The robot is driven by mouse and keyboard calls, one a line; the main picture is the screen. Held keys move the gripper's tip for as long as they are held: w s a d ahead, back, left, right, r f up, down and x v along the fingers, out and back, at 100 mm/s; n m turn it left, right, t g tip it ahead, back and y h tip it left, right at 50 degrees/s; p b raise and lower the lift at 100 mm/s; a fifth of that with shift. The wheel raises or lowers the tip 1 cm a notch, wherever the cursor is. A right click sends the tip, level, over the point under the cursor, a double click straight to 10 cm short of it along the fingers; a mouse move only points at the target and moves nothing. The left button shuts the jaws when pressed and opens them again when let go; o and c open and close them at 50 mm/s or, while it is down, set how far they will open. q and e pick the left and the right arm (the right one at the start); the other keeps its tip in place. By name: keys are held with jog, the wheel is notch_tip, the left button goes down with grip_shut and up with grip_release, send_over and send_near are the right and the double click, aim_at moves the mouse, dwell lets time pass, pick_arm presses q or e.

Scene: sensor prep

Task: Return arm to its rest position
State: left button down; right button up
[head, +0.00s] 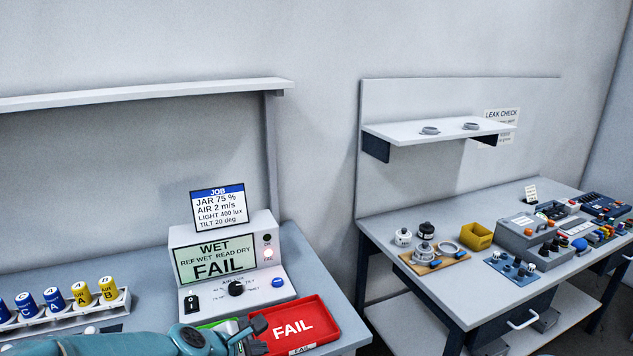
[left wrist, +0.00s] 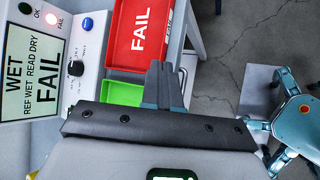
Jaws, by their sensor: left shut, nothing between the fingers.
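My left arm comes in along the bottom of the head view, and its gripper (head: 252,334) is beside the left edge of the red FAIL tray (head: 322,309). In the left wrist view the fingers (left wrist: 163,82) are together with nothing between them, in front of the green tray (left wrist: 122,93) and near the lower right of the red tray (left wrist: 119,45). I cannot tell whether the fingers touch a tray. My right gripper is in neither view.
A grey tester (head: 190,240) reads WET and FAIL, its red lamp lit. A JOB sign (head: 219,206) stands on it. A rack (head: 70,312) of blue and yellow lettered vials is at left. A second bench (head: 480,300) with parts stands at right, beyond a floor gap.

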pick_arm(q)
jog(key=s+a+f+m+g+y, duration=0.1)
jog(key=s+f+g, duration=0.2)
jog(key=s+f, duration=0.5)
jog(key=s+a+f+m+g, duration=0.1)
jog(key=s+f+g, duration=0.15)
jog(key=f, duration=0.95)
jog(key=s+d+f+m+g, duration=0.1)
jog(key=s+f+m, duration=0.3)
jog(key=s+m, duration=0.4)
jog(key=s+f+m+g, duration=0.1)
jog(key=s+f+m, duration=0.3)
jog(key=s+m, duration=0.4)
jog(key=shift+s+d+m, duration=0.15)
jog(key=shift+d+m, duration=0.15)
jog(key=shift+d, duration=0.1)
